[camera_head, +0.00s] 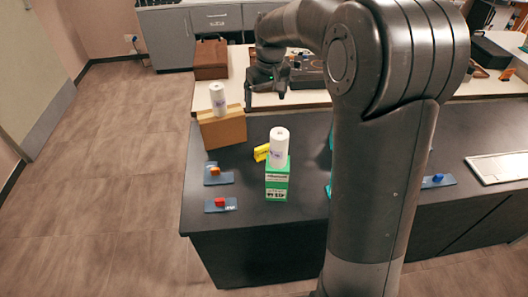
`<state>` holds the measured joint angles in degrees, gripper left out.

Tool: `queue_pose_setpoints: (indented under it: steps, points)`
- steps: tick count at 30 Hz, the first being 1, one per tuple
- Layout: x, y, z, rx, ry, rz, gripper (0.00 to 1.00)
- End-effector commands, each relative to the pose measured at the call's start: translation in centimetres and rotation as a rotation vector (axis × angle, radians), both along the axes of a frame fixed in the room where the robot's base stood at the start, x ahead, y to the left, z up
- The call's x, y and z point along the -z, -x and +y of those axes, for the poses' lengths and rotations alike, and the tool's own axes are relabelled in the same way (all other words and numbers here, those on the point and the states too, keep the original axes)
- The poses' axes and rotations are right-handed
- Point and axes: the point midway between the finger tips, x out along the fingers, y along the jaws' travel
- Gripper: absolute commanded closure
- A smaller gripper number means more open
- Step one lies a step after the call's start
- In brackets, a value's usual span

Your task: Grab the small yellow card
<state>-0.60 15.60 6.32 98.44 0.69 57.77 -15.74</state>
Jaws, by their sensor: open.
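A small yellow object, which looks like the yellow card (261,153), is on the dark table. It sits behind and to the left of a white roll (279,146) standing on a green and white box (277,182), which hide part of it. Whether it lies flat or leans I cannot tell. My gripper (265,99) is open, with its fingers pointing down. It shows above the yellow card in the picture, apart from it, and nothing shows between its fingers.
A cardboard box (222,130) with another white roll (218,98) on it stands left of the card. Small blue pads with an orange block (215,171) and a red block (220,202) lie at the front left. My arm hides the table's middle right.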

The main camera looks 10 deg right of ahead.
Motion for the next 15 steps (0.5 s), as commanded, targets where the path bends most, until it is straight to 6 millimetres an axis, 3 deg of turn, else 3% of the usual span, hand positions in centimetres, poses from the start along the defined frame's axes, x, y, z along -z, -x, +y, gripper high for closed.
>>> queue_pose_setpoints:
  steps: [3,6,15]
  points:
    - [4.1,0.1,0.0,0.0,0.0,0.006,0.11]
    - [6.5,0.1,0.0,0.0,0.001,0.004,0.11]
    - [11.4,0.1,0.0,0.0,0.001,0.005,0.11]
